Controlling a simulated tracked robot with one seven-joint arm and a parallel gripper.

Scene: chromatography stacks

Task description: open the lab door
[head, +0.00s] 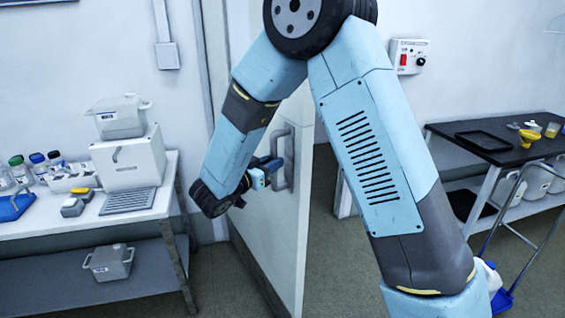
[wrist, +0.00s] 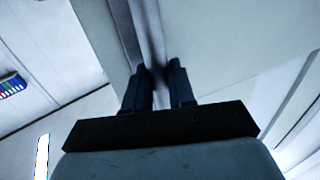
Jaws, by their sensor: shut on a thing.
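The lab door (head: 262,225) is a pale panel standing ajar, angled out from the wall, with floor visible to its right. Its grey vertical handle (head: 284,158) is on the door's face near the free edge. My gripper (head: 272,168) is at the handle, its fingers around the bar. In the wrist view, the two dark fingers of my gripper (wrist: 160,82) are shut on the grey handle bar (wrist: 148,35), which runs up between them. My arm hides the upper part of the door in the head view.
A white bench (head: 150,212) with bottles, boxes and a lower shelf stands left of the door. A dark-topped table (head: 480,140) with a tray and funnel is at the right, with a trolley frame before it. A switch box (head: 410,57) is on the wall.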

